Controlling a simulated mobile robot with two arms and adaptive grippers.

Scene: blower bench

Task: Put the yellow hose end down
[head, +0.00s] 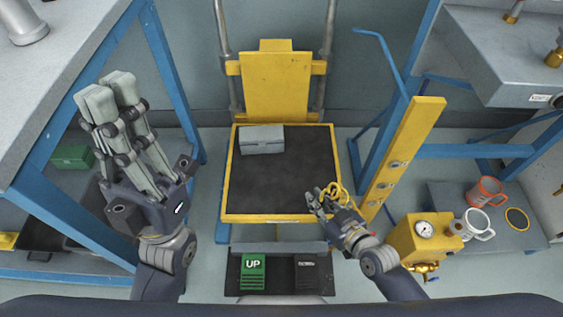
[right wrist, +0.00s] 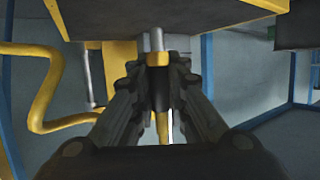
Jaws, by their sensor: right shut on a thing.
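My right gripper (head: 324,201) is at the front right corner of the lift table. It is shut on the yellow hose end (right wrist: 158,59). In the right wrist view (right wrist: 158,82) the hose end has a yellow collar and a metal tip pointing up, between the dark fingers. The yellow hose (right wrist: 42,90) curves away at the left of that view, and loops of it show beside the gripper in the head view (head: 337,189). My left gripper (head: 109,92) is raised at the left, with nothing seen in it; its finger gap is unclear.
The lift table (head: 285,187) has a dark top, a yellow rim and a grey box (head: 262,139) at its back left. A yellow post (head: 405,150) stands at its right. A gauge unit (head: 424,236) and mugs (head: 478,223) are further right. Pedals (head: 253,271) lie in front.

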